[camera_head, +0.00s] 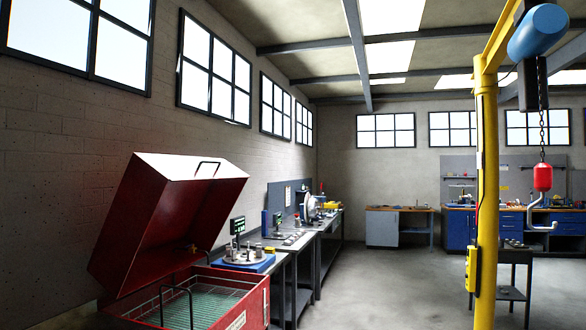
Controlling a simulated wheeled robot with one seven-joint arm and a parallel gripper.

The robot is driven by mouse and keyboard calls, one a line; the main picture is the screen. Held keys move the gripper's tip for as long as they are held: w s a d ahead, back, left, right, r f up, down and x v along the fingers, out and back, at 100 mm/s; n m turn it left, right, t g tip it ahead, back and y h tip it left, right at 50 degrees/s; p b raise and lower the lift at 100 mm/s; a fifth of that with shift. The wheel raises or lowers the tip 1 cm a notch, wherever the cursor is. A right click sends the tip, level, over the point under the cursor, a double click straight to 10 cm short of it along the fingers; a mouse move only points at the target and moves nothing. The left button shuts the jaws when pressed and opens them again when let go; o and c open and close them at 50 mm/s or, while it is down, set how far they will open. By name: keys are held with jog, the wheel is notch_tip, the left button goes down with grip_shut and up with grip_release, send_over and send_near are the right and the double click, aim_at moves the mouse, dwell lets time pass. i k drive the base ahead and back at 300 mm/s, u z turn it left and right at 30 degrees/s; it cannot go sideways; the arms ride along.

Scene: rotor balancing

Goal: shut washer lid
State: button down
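The washer is a red box (256,305) at the lower left of the head view, beside the brick wall. Its red lid (170,215) stands open, tilted up and back over the tub. A dark bar handle (207,168) sits on the lid's pale upper face, near its raised edge. Inside the tub I see a green grid floor and a wire basket (160,295). The bottom of the washer is cut off by the picture's lower edge. My gripper is not in view, so its place relative to the lid does not show.
A workbench (300,243) with instruments and a round fixture (243,256) runs along the left wall beyond the washer. A yellow crane post (487,200) stands at right, with a hook (541,212) hanging from a chain. The grey floor (385,285) between them is clear.

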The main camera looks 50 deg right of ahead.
aim_at(161, 203)
jog(key=z, duration=1.7)
jog(key=i, duration=1.6)
jog(key=z, duration=0.3)
jog(key=i, duration=1.1)
jog(key=u, duration=1)
jog(key=i, duration=0.7)
jog(key=u, duration=0.85)
